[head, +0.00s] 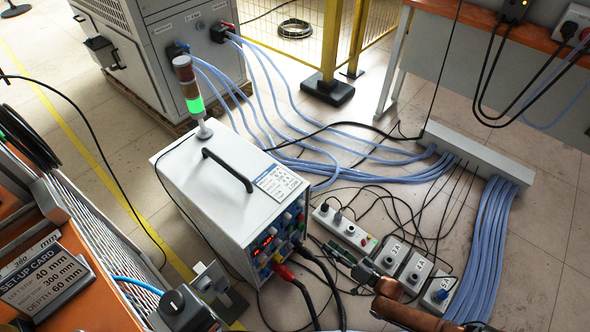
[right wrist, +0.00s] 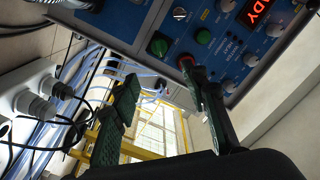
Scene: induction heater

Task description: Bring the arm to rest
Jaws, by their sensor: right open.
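My right arm (head: 412,312) comes in from the lower right in the head view. Its right gripper (head: 352,262) is near the front panel of the white heater unit (head: 215,182), to the right of it. In the right wrist view the right gripper (right wrist: 158,76) has its two dark green fingers apart, with nothing held between them. The blue panel (right wrist: 225,50) with knobs, a green button (right wrist: 158,45) and a lit red display (right wrist: 255,12) lies beyond the fingers. A red part shows beside the right finger; contact cannot be told. My left gripper is not in view.
A signal tower (head: 190,88) on the unit glows green. Black and red cables leave its front. A power strip (head: 345,230) and several numbered boxes (head: 412,270) stand close to my right gripper. Blue hoses (head: 490,240) cross the floor. A set-up card (head: 45,275) stands at lower left.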

